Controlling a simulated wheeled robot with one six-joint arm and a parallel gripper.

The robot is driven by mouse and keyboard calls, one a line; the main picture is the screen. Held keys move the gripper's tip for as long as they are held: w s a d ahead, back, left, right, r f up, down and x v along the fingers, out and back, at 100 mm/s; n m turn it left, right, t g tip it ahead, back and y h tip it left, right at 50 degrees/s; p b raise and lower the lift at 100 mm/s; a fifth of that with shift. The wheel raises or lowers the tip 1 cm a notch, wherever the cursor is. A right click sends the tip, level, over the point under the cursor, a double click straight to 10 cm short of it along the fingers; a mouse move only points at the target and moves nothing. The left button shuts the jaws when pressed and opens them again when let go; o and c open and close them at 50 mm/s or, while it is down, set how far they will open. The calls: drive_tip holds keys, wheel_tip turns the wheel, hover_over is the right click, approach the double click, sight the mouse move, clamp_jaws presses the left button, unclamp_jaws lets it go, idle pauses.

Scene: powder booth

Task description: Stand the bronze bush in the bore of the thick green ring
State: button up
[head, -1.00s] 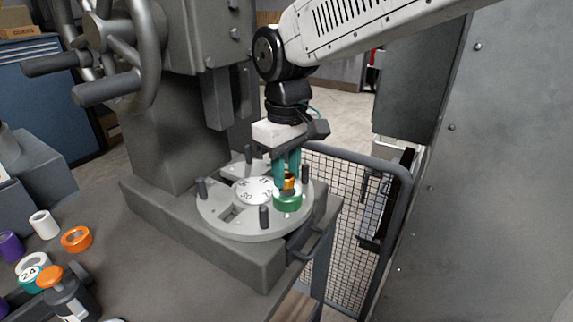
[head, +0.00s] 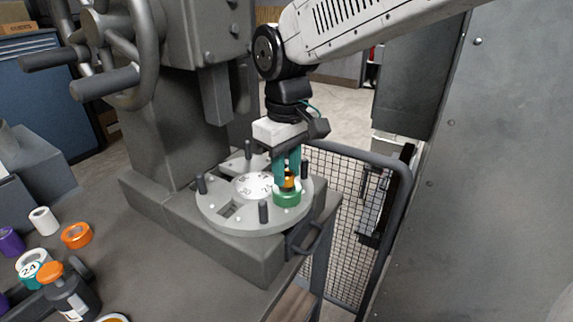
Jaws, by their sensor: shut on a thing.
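The thick green ring (head: 287,199) lies on the right part of the round grey plate (head: 235,226) in the head view. The bronze bush (head: 288,181) stands upright at the ring's bore, its upper part showing above the ring. How deep its lower end sits is hidden by the ring's front wall. My gripper (head: 287,174) points straight down over the ring, with its teal fingers shut on the bush.
Several dark upright posts, one at the front (head: 263,212), rise from the plate around the ring. A grey machine column (head: 170,115) stands behind at left. A mesh guard (head: 340,220) stands at right.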

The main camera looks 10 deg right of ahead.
drive_tip(key=shift+f, duration=0.55)
drive_tip(key=o, duration=1.1)
drive_tip(key=shift+c, duration=0.2)
